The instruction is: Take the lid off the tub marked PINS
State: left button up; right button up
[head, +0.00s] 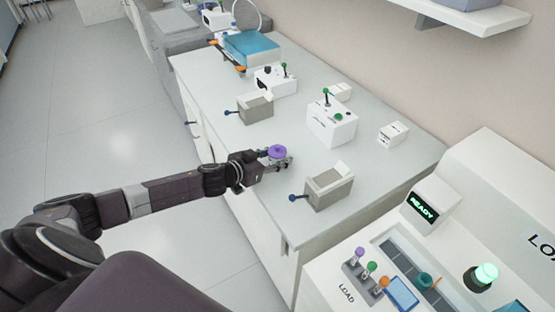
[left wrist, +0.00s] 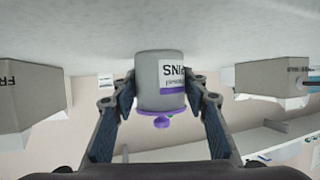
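The PINS tub is a small grey tub (left wrist: 148,85) with a white label, upside down in the left wrist view because that view is inverted. Its purple lid (head: 277,150) is on it; the lid's rim and knob (left wrist: 162,122) also show in the left wrist view. The tub stands upright on the bench near its front edge. My left gripper (head: 286,163) is level with the tub, one finger on each side (left wrist: 160,88), and both fingertips appear to touch its sides. In the head view the arm's end hides most of the tub's body. My right gripper is not in view.
Grey boxes with blue-knobbed levers stand on the bench (head: 395,154) to the right (head: 329,190) and behind (head: 256,110). A white box with green knobs (head: 331,124) is farther back. A white machine reading READY (head: 432,203) is at the right. Bench around the tub is clear.

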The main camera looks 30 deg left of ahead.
aim_at(278, 146)
pick_arm(q)
jog(key=c, duration=0.6)
jog(key=shift+r, duration=0.15)
jog(key=shift+c, duration=0.2)
notch_tip(278, 146, up, 20)
jog(key=p, duration=0.2)
jog(key=o, duration=0.5)
grip_shut()
jog(key=shift+d, duration=0.1)
